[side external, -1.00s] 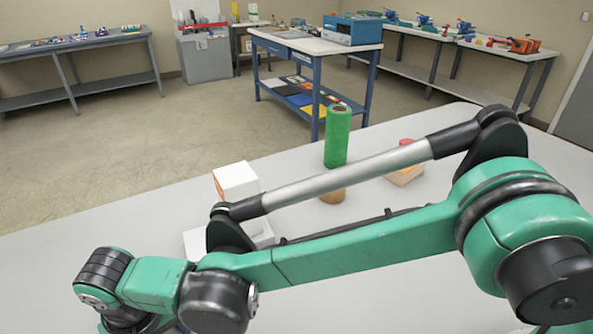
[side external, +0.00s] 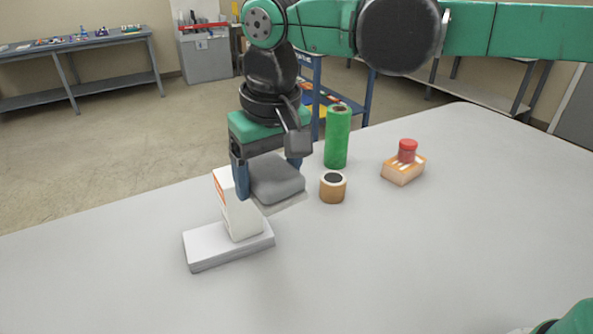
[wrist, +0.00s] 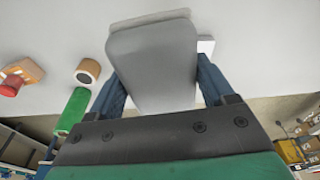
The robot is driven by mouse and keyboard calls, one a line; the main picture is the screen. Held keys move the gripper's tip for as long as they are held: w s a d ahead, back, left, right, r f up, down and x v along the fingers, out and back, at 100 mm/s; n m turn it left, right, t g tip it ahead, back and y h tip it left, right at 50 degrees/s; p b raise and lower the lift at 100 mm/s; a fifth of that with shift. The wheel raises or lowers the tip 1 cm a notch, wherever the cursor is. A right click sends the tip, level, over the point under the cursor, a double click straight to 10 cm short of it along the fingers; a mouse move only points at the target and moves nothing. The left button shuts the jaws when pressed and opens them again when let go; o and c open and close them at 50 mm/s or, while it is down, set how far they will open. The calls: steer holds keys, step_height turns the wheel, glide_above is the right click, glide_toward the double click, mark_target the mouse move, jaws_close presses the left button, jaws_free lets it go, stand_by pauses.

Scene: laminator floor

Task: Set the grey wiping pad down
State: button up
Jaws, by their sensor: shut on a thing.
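The grey wiping pad (side external: 275,180) is a block with a paler layer along its underside. My gripper (side external: 268,172) is shut on it, with a blue finger on either side. In the side view it is held above the table, in front of the upper part of a white box. In the wrist view the pad (wrist: 153,65) fills the space between the fingers of my gripper (wrist: 155,85) and hides most of what lies behind it.
The white box (side external: 240,215) stands on a flat white block (side external: 212,248) on the table (side external: 420,260).

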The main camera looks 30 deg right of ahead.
steer(key=r+m, duration=0.1)
glide_above(337, 267)
steer(key=f, duration=1.9)
steer(key=shift+s+f, duration=0.2)
steer(key=shift+f, duration=0.05)
steer(key=shift+f, duration=0.1)
steer(key=shift+f, duration=0.1)
steer(key=o, duration=1.2)
step_height(337, 267, up, 12)
steer(key=s, duration=0.2)
steer(key=s+d+r+t, duration=0.1)
steer(key=d+r+t, duration=0.1)
steer(key=d+t, duration=0.3)
steer(key=d, duration=0.4)
steer(key=shift+s+d, duration=0.15)
steer(key=shift+d, duration=0.15)
